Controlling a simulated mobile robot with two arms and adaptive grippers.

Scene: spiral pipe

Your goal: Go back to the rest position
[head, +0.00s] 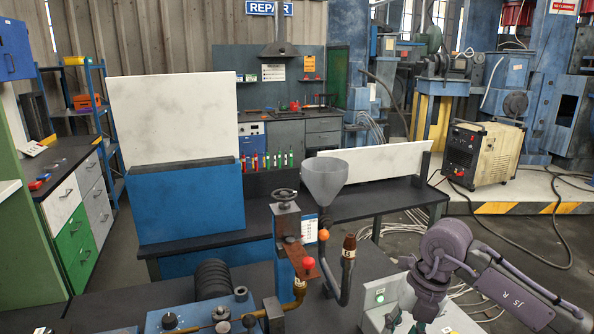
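My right arm comes in from the lower right. Its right gripper (407,324) points down at the bottom edge, over a light grey box with a green button (380,296). The fingertips are small and partly cut off, so I cannot tell whether it is open or shut. My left gripper is not in view. A grey funnel (325,176) stands on a bent dark pipe (343,285) at the bench, left of my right arm.
A blue post with a handwheel (285,196) and a blue box with knobs (200,314) stand on the near dark bench. Behind are a blue panel (186,205), a white board (172,115) and a long dark table (385,199). Cables lie on the floor at right.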

